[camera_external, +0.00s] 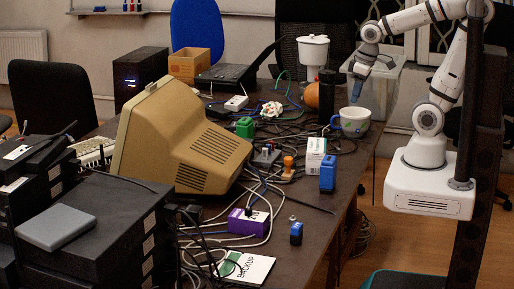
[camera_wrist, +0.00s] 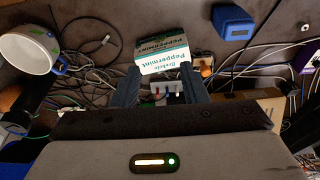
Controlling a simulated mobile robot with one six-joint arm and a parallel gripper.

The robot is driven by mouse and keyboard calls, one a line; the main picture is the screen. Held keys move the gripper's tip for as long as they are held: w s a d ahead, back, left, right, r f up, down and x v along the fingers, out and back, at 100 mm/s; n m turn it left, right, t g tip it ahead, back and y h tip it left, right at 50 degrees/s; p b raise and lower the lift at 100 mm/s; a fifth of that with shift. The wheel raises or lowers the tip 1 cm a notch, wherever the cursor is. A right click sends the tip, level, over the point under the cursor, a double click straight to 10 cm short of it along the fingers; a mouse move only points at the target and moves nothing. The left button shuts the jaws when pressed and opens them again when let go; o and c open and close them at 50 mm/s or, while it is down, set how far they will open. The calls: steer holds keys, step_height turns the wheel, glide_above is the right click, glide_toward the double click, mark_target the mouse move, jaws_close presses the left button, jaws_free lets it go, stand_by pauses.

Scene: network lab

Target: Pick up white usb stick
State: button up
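My gripper (camera_external: 356,98) hangs above the right part of the table, near the green-and-white mug. In the wrist view my gripper (camera_wrist: 160,72) has its two dark fingers apart, with nothing held between them. Between the fingers, on the table below, lies a small grey hub (camera_wrist: 172,88) with short red, blue and pale pieces standing in it. The hub (camera_external: 266,155) also shows in the external view, right of the old monitor. One of the pale pieces may be the white usb stick, but it is too small to tell.
A white-and-green peppermint box (camera_wrist: 163,53) stands beside the hub; an orange piece (camera_external: 288,164) is near too. A blue box (camera_external: 327,173) stands to the right. The mug (camera_external: 354,121) is at the table edge. Loose cables cover much of the table.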

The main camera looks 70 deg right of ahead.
steer(key=shift+c, duration=0.4)
steer(key=c, duration=0.3)
steer(key=shift+c, duration=0.2)
steer(key=g+p, duration=0.2)
steer(key=g, duration=0.1)
glide_above(265, 149)
step_height(265, 149, down, 14)
steer(key=shift+r, duration=0.15)
steer(key=shift+w+d+f+p, duration=0.15)
steer(key=shift+f+p, duration=0.25)
steer(key=shift+f, duration=1.65)
steer(key=shift+s+d+f+p, duration=0.1)
steer(key=shift+f+p, duration=0.25)
steer(key=shift+f, duration=1.65)
